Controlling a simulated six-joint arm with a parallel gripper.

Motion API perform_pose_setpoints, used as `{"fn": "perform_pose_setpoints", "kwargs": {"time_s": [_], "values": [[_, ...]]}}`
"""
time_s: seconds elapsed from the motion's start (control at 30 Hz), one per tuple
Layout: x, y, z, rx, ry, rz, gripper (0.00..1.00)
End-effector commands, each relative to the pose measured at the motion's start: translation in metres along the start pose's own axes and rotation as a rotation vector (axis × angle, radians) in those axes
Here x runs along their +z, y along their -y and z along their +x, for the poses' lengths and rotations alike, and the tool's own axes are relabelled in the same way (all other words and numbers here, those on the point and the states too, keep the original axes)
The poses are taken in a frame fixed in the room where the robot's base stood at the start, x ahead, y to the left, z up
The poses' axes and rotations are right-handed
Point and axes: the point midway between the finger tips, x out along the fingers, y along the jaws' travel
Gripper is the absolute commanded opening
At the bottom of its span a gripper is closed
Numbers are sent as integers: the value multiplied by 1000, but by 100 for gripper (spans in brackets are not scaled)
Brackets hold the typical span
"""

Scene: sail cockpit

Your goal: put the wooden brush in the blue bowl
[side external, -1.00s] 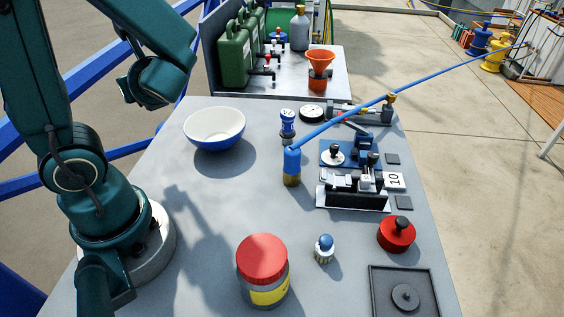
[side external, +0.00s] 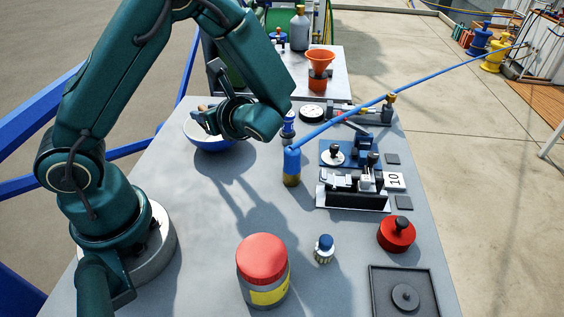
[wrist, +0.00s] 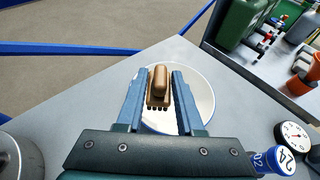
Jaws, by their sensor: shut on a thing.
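The wooden brush (wrist: 159,84) is tan with dark bristle tufts at its near end. My gripper (wrist: 160,88) is shut on it, one blue finger on each side. In the wrist view the brush appears over the white inside of the blue bowl (wrist: 204,97). In the side view the bowl (side external: 213,145) stands at the back left of the table, blue outside, partly covered by my arm. A small brown end of the brush (side external: 202,107) shows at the bowl's far rim. I cannot tell how high the brush is above the bowl's floor.
A blue-topped cylinder (side external: 291,165) and a smaller blue-capped one (side external: 288,121) stand right of the bowl. A red-lidded jar (side external: 262,270) stands at the front. Clamps and a dial gauge (side external: 312,112) fill the right side. The table between bowl and jar is clear.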

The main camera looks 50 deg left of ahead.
Motion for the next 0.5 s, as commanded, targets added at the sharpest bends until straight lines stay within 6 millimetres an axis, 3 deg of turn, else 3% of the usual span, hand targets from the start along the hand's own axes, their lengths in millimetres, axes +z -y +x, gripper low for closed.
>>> {"fn": "perform_pose_setpoints", "kwargs": {"time_s": [0.5], "values": [[-39, 2, 14, 1, 0, 3, 0]]}}
